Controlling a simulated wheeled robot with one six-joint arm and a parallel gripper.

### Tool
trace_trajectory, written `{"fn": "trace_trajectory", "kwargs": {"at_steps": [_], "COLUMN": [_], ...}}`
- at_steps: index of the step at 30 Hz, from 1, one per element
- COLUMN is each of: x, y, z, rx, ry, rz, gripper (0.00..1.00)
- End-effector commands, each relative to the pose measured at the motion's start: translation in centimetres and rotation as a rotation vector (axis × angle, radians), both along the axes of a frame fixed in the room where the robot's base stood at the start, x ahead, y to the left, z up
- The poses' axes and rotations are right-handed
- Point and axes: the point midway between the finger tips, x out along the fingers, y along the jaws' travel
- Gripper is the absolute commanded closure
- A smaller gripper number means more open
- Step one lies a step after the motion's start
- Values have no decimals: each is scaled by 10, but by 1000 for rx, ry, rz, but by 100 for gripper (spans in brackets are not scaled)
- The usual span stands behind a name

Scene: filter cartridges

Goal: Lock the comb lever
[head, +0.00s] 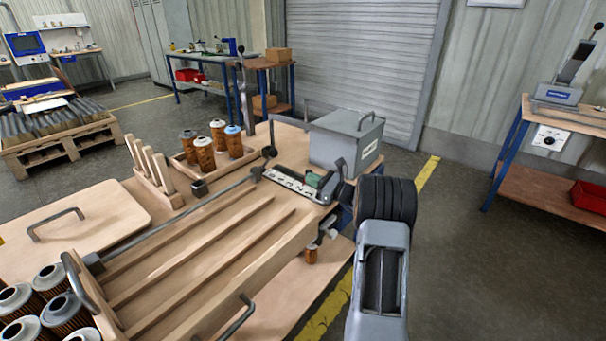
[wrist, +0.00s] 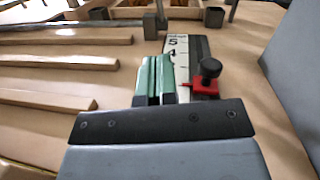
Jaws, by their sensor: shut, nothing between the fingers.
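A long grey rod (head: 175,220) runs along the left of the wooden channel tray. At its far end is a short dark lever with a round black knob (head: 269,152), which looks like the comb lever; whether it is locked I cannot tell. In the wrist view a dark block on a post (wrist: 155,24) appears at the top, probably the same end. My gripper (head: 316,180) has green finger pads, also in the wrist view (wrist: 155,75). They are together and empty, above a white numbered scale (wrist: 173,50), short of the lever. My arm partly hides the gripper in the head view.
A red slider with a black knob (wrist: 208,80) sits beside my fingers. A grey box (head: 345,142) stands right behind. Upright wooden pegs (head: 150,162) and a tray of orange cartridges (head: 204,153) lie beyond the rod. More cartridges (head: 48,277) stand front left.

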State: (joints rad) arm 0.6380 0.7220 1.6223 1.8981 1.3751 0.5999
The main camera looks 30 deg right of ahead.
Motion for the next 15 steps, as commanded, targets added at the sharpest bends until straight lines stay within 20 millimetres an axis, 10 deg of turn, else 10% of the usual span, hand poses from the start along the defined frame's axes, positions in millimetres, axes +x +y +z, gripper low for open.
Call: {"fn": "trace_trajectory", "kwargs": {"at_steps": [15], "x": [76], "y": [50], "z": [13], "rx": [-3], "ry": [-4], "rz": [3], "gripper": [100]}}
